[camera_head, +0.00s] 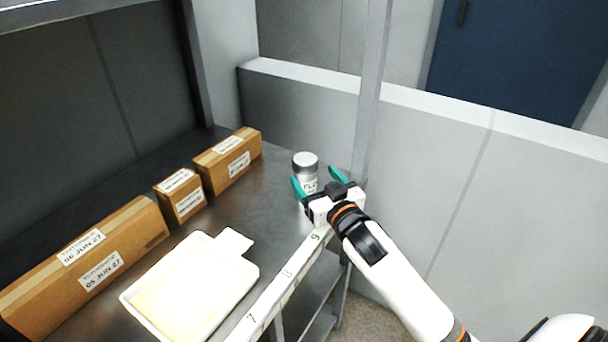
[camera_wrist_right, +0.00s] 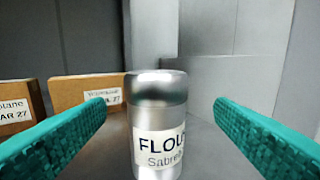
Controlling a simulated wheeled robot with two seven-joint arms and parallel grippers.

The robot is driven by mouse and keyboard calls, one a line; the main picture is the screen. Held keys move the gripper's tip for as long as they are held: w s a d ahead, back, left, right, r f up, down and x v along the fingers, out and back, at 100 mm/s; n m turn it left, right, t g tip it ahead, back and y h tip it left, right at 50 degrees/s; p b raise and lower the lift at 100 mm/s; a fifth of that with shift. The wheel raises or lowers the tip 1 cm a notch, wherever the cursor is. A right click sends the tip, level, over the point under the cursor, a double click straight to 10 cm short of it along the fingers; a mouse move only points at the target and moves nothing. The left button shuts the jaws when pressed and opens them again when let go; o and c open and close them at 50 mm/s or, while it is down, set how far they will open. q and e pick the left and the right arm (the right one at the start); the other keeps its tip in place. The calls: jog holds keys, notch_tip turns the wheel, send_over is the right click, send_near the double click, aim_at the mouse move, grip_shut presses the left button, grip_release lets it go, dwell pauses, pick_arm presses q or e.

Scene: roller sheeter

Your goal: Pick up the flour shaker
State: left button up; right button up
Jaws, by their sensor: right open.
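The flour shaker (camera_head: 306,164) is a silver cylinder with a white label, standing upright on the metal shelf near its far right end. In the right wrist view the shaker (camera_wrist_right: 158,118) is close and central, with "FLOU" and "Sabre" readable on its label. My right gripper (camera_head: 318,180) is open, its teal fingers pointing at the shaker. In the wrist view the fingers (camera_wrist_right: 160,125) show to the left and right of the shaker, with gaps on both sides. The shaker's lower part is partly hidden by the gripper in the head view. My left gripper is not in view.
Several labelled cardboard boxes (camera_head: 228,163) line the back of the shelf (camera_head: 262,205). A white tray (camera_head: 250,272) with pale contents lies at the front. A grey post (camera_head: 370,90) rises at the shelf's right corner, close to my right gripper. A numbered strip (camera_head: 286,275) runs along the front edge.

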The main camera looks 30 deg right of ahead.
aim_at(301, 154)
jog(key=shift+w, duration=0.65)
jog(key=shift+w+f, duration=0.1)
jog(key=shift+w, duration=0.2)
jog(key=w, duration=0.4)
jog(key=shift+w+f, duration=0.1)
jog(key=shift+f, duration=0.05)
jog(key=shift+w, duration=0.55)
jog(key=shift+s, duration=0.1)
jog(key=shift+c, duration=0.9)
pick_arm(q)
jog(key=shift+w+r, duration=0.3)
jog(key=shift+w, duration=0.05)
pick_arm(e)
jog(key=c, duration=1)
pick_arm(q)
jog(key=shift+p, duration=0.3)
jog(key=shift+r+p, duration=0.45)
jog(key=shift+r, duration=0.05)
pick_arm(e)
notch_tip(301, 154, up, 10)
